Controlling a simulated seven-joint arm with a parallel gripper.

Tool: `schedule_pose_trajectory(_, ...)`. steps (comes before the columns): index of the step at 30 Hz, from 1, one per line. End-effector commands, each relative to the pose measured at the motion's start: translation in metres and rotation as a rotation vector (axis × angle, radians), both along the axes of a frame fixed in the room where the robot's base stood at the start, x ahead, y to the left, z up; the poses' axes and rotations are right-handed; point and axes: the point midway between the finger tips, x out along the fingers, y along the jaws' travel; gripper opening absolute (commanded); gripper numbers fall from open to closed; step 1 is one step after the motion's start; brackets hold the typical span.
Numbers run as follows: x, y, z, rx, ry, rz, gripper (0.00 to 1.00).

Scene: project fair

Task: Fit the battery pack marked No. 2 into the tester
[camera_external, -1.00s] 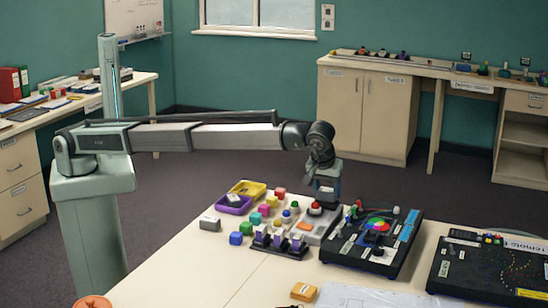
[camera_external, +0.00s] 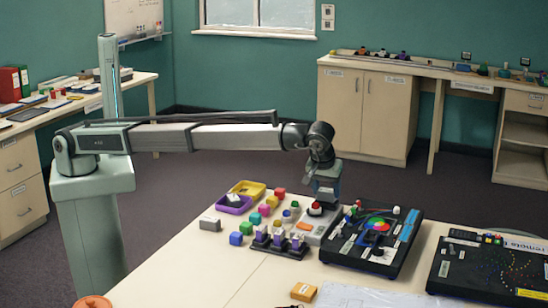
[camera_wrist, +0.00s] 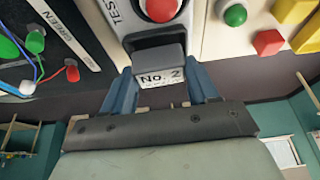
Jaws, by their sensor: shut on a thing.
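A grey battery pack marked "No. 2" (camera_wrist: 162,73) is held between the blue fingers of my gripper (camera_wrist: 163,90) in the wrist view. The tester (camera_wrist: 186,28) is a pale grey box with a red dome button, a partly visible "TEST" label and a dark recess. The pack is at the recess mouth, its labelled end towards my gripper; I cannot tell how deep it sits. In the external view my gripper (camera_external: 326,190) is low at the far side of the tester (camera_external: 319,228), beside its red button. The pack cannot be made out there.
A black panel with a colour wheel (camera_external: 372,241) stands right beside the tester. Left of it are coloured blocks, a purple tray (camera_external: 233,207) and a yellow tray (camera_external: 256,187). A grey block (camera_external: 210,223) and an orange labelled block (camera_external: 303,291) lie apart.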

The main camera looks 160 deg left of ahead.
Motion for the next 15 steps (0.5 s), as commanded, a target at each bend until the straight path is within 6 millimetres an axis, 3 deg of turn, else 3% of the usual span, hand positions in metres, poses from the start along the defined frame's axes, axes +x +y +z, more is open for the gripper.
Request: schedule_pose_trajectory(15,0.0001,0.0001,-0.0035,0.000,0.000,0.000,0.16)
